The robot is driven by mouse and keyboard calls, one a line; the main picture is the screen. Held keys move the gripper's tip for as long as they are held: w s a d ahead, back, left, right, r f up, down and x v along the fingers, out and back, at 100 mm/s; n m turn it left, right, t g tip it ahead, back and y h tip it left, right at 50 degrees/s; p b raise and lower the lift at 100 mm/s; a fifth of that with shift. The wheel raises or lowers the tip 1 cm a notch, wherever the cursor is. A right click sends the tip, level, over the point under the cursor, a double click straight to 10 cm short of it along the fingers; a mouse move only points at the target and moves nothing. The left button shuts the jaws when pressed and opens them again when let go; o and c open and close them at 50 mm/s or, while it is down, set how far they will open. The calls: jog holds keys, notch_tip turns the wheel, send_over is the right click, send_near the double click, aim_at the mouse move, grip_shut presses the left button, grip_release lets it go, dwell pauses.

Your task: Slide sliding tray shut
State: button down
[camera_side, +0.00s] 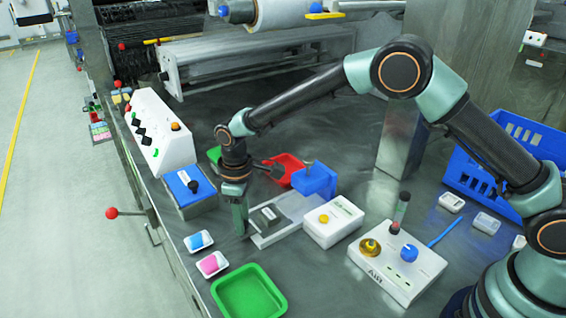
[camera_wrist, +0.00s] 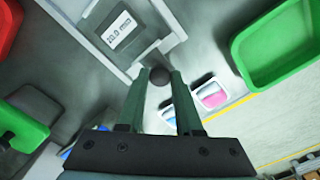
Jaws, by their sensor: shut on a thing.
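The sliding tray (camera_side: 285,222) is a pale flat tray on the bench, drawn out to the front left of a blue housing (camera_side: 315,182). A dark grey block (camera_side: 267,217) sits on it; in the wrist view the block's label (camera_wrist: 119,30) reads what looks like 20.0 mm. A dark round knob (camera_wrist: 160,77) is at the tray's near end. My gripper (camera_side: 241,230) points down at that end. In the wrist view my gripper (camera_wrist: 160,76) has its two fingers on either side of the knob, shut on it. The knob is hidden in the side view.
A white box with a yellow button (camera_side: 333,220) stands close on the tray's right. Small white dishes with blue (camera_side: 198,241) and pink (camera_side: 212,264) contents and a green tray (camera_side: 248,292) lie in front. A blue-topped box (camera_side: 190,187) is left; a red tray (camera_side: 287,165) is behind.

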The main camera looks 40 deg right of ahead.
jog(key=shift+r, duration=0.1)
jog(key=d, duration=1.2)
jog(key=shift+w, duration=0.1)
jog(key=shift+d, duration=0.1)
jog(key=c, duration=0.6)
grip_release()
notch_tip(320, 180, up, 12)
